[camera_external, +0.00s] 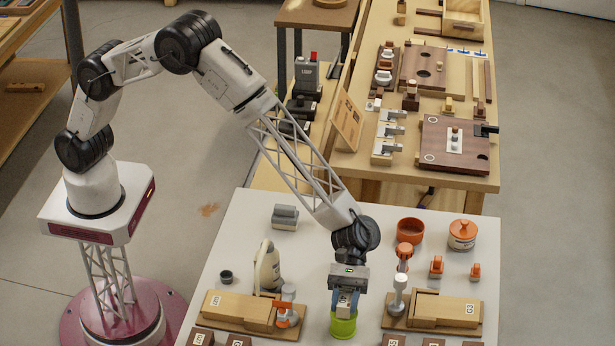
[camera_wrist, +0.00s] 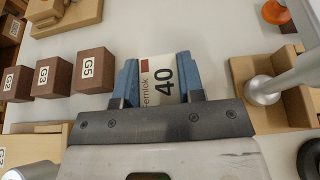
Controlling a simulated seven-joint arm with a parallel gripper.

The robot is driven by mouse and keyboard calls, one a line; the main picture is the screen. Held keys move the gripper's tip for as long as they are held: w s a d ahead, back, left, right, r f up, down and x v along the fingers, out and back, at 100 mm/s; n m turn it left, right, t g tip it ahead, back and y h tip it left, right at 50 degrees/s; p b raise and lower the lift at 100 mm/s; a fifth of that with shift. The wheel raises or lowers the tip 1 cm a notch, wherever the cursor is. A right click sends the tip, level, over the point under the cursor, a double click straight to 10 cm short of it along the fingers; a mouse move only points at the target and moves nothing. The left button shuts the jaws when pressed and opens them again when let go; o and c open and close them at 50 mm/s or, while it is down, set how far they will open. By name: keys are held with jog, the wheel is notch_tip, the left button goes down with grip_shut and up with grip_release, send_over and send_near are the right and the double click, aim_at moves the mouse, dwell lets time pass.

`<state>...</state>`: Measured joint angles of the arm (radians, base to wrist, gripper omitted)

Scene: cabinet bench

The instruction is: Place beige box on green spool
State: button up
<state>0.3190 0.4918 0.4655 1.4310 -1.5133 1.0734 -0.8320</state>
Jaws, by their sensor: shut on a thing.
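The beige box, with a printed label reading 40, is between the blue fingers of my gripper (camera_wrist: 158,85); the box (camera_wrist: 160,68) shows its labelled face in the wrist view. In the external view my gripper (camera_external: 346,300) points down at the front middle of the white table, with part of the box (camera_external: 344,304) showing between the fingers. The bright green spool (camera_external: 343,325) is directly below the gripper. Whether the box touches the spool I cannot tell. The spool does not show in the wrist view, where the box and gripper may hide it.
Another wooden assembly (camera_external: 240,310) lies left. Brown blocks (camera_wrist: 94,70) sit in a row. An orange bowl (camera_external: 410,231) and lidded jar (camera_external: 462,236) stand farther back.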

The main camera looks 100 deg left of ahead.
jog(key=shift+f, duration=0.15)
jog(key=o, duration=1)
jog(key=shift+c, duration=0.2)
jog(key=shift+a+r, duration=0.15)
jog(key=shift+r, duration=0.05)
jog(key=v, duration=1.1)
jog(key=shift+a, duration=0.35)
jog(key=shift+r, duration=0.1)
